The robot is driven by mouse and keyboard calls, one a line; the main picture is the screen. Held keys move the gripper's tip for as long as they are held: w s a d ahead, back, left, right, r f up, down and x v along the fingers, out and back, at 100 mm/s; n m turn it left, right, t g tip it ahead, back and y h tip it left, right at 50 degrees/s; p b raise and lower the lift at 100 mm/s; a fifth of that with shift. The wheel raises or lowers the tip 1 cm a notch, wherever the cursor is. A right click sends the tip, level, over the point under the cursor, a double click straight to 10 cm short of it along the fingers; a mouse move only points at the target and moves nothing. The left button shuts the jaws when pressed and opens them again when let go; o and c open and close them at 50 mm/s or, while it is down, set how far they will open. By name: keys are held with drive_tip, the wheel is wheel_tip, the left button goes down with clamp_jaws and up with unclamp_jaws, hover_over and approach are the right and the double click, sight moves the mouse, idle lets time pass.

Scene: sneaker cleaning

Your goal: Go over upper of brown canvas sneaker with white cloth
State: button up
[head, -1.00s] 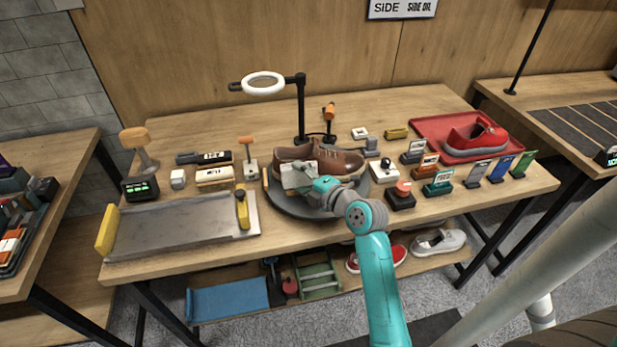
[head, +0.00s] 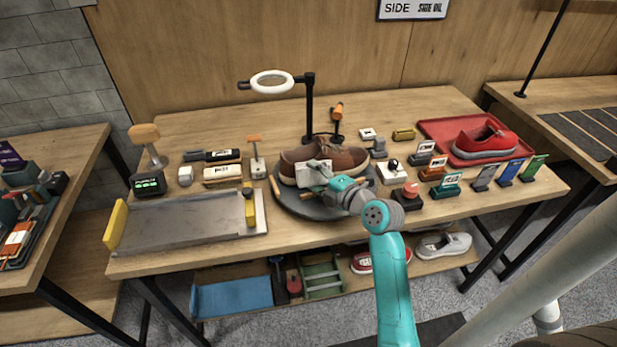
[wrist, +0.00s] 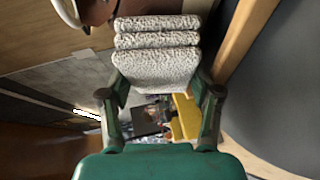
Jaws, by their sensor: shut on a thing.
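The brown canvas sneaker (head: 348,158) lies on a dark round turntable (head: 290,205) in the middle of the bench. My gripper (head: 322,174) is at the near side of the sneaker, in front of its upper. It is shut on the white cloth (head: 308,177), a folded textured pad. In the wrist view the cloth (wrist: 157,65) sits between the two fingers of my gripper (wrist: 160,95). Part of a brown surface with a pale rim shows at the top left there. The cloth hides part of the sneaker's side; whether they touch I cannot tell.
A ring lamp (head: 272,82) stands behind the turntable. A grey tray (head: 185,225) lies to the left. Brushes, small blocks and labelled holders stand around. A red tray (head: 440,128) with a red shoe is at the right. More shoes lie on the lower shelf.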

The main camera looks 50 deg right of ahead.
sight(301, 179)
drive_tip(key=shift+s+d+f, duration=0.1)
drive_tip(key=shift+s+d, duration=1.25)
drive_tip(key=shift+d, duration=0.25)
drive_tip(key=shift+s+d, duration=1.35)
drive_tip(key=shift+d, duration=0.2)
drive_tip(key=shift+w+a, duration=0.1)
drive_tip(key=shift+w+a, duration=0.75)
drive_tip(key=shift+a, duration=0.3)
drive_tip(key=shift+w+a, duration=0.8)
drive_tip(key=shift+a, duration=0.2)
drive_tip(key=shift+w+a, duration=0.75)
drive_tip(key=shift+a, duration=0.3)
drive_tip(key=shift+w+a, duration=1.35)
drive_tip(key=shift+a, duration=0.15)
drive_tip(key=shift+s+a+r, duration=0.25)
drive_tip(key=shift+s+a, duration=0.35)
drive_tip(key=shift+s, duration=0.15)
drive_tip(key=shift+s+a+r, duration=0.3)
drive_tip(key=shift+s+a, duration=0.3)
drive_tip(key=shift+s, duration=0.2)
drive_tip(key=shift+s+a+r, duration=0.25)
drive_tip(key=shift+s+a, duration=0.35)
drive_tip(key=shift+s, duration=0.15)
drive_tip(key=shift+s+a+r, duration=0.2)
drive_tip(key=shift+s+a, duration=0.25)
drive_tip(key=shift+s, duration=0.1)
drive_tip(key=shift+s+a+r, duration=0.15)
drive_tip(key=shift+s+a, duration=0.3)
drive_tip(key=shift+s, duration=0.1)
